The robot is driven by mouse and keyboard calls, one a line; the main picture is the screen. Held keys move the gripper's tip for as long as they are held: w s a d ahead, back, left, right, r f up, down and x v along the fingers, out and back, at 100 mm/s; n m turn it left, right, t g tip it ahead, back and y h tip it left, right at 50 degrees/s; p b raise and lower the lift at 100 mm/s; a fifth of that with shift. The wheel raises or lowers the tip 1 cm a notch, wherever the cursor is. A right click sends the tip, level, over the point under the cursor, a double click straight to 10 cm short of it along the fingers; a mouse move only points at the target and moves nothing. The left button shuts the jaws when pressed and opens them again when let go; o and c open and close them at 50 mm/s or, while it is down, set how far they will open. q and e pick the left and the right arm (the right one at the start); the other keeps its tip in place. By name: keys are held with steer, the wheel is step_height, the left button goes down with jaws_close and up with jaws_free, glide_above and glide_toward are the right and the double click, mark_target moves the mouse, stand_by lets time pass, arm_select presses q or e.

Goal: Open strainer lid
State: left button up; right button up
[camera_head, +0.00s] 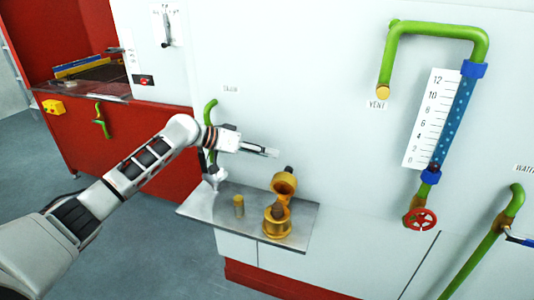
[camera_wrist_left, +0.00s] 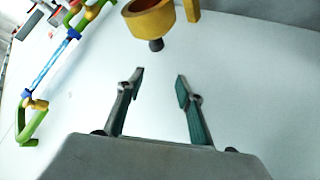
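The brass strainer (camera_head: 277,222) stands on the metal shelf. Its lid (camera_head: 284,184) is tilted up above the body, with its hollow side turned toward the head camera and a dark knob (camera_head: 289,170) at its top. In the left wrist view the lid (camera_wrist_left: 150,18) shows at the top edge, its dark knob (camera_wrist_left: 156,45) pointing toward my fingers. My left gripper (camera_head: 272,152) is above and slightly left of the lid, apart from it. In the wrist view its fingers (camera_wrist_left: 160,82) are spread and empty. My right gripper is not in view.
A small brass cylinder (camera_head: 239,205) stands left of the strainer on the metal shelf (camera_head: 305,215). A green pipe (camera_head: 209,112) is on the wall behind my left wrist. A gauge (camera_head: 455,115) and red handwheel (camera_head: 421,219) are to the right. The wall between is clear.

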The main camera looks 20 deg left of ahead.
arm_select(q)
steer(key=v, duration=1.1)
steer(key=shift+s, duration=0.15)
steer(key=shift+a, duration=0.15)
